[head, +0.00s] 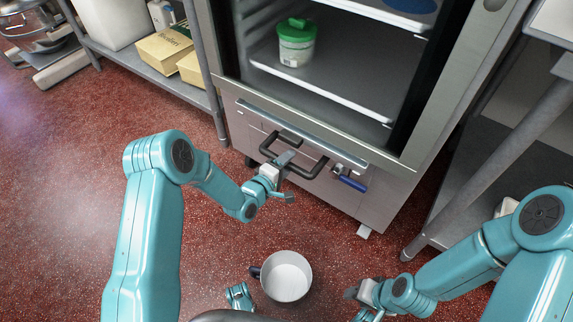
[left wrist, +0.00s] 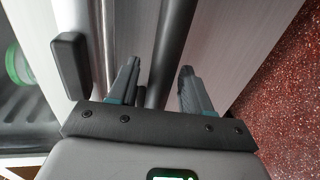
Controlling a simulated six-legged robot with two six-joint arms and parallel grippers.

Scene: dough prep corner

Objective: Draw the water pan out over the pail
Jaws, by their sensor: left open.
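The water pan shows as a metal front (head: 325,149) low in the steel cabinet, with its inside hidden. A black bar handle (head: 312,173) stands out from it. My left gripper (head: 287,177) is open at this handle. In the left wrist view, the dark handle bar (left wrist: 172,45) runs between the two spread fingers (left wrist: 160,68), with gaps visible beside it. The white pail (head: 287,276) stands upright on the floor in front of the cabinet, empty as far as I see. My right gripper (head: 356,304) is low, right of the pail, partly cut off; its jaw opening is unclear.
A blue-handled valve (head: 350,183) sticks out right of the handle. Above, the cabinet is open, with a green-lidded tub (head: 296,42) on a shelf. A rack with yellow boxes (head: 165,50) stands left, a steel table leg (head: 490,170) right. The red floor at left is clear.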

